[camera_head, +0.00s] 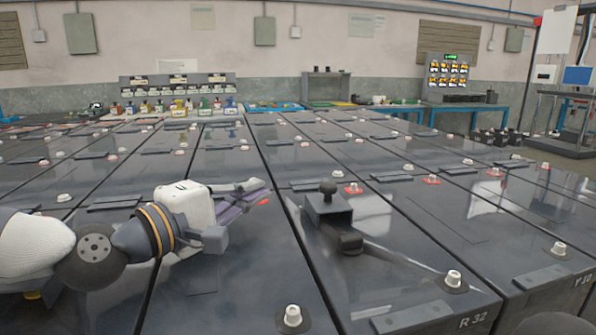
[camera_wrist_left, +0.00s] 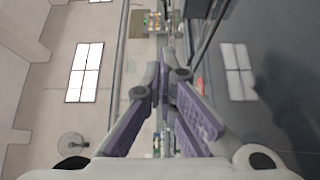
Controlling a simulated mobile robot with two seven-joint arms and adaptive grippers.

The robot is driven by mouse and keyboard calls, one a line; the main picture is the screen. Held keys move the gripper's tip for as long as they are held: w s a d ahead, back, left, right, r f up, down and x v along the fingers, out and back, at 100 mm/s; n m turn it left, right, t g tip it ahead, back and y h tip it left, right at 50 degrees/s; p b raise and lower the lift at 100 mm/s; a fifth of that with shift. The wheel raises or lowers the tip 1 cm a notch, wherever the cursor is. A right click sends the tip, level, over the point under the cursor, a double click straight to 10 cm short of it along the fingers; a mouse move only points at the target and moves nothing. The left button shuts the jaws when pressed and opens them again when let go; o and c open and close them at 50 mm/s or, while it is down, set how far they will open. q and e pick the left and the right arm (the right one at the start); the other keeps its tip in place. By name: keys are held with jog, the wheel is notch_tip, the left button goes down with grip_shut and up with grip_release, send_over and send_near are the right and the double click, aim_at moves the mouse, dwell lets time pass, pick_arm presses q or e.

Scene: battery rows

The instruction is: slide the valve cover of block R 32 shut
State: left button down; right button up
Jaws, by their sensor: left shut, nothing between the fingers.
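Block R 32 (camera_head: 440,290) is a long dark glossy block at the front, with its label on the near right end. On its top is a dark valve cover (camera_head: 329,212), a square box with a round knob. A dark rounded fitting (camera_head: 350,243) sits just in front of it, and a flat strip runs from there toward the lower right. My left gripper (camera_head: 264,193) is shut and empty, left of the cover and apart from it. Its purple-grey fingers (camera_wrist_left: 162,82) meet in the left wrist view, where the cover cannot be made out. My right gripper is not in view.
Similar dark blocks fill the floor in rows, with white terminal caps (camera_head: 453,279) and red-ringed caps (camera_head: 354,188) standing up. Benches (camera_head: 460,105) stand along the back wall. The air above the blocks is mostly free.

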aim_at(328, 201)
pick_arm(q)
jog(key=shift+w+d, duration=0.25)
jog(key=shift+d, duration=0.05)
jog(key=x, duration=0.8)
jog(key=shift+w+d+f+b, duration=0.15)
jog(key=shift+w+d+b, duration=0.05)
jog(key=shift+d+b, duration=0.2)
jog(key=s+d+p, duration=0.1)
jog(key=s+d+r, duration=0.1)
jog(key=s, duration=0.1)
jog(key=shift+p, duration=0.35)
jog(key=shift+s+f, duration=0.15)
jog(key=shift+s, duration=0.05)
jog(key=shift+f, duration=0.2)
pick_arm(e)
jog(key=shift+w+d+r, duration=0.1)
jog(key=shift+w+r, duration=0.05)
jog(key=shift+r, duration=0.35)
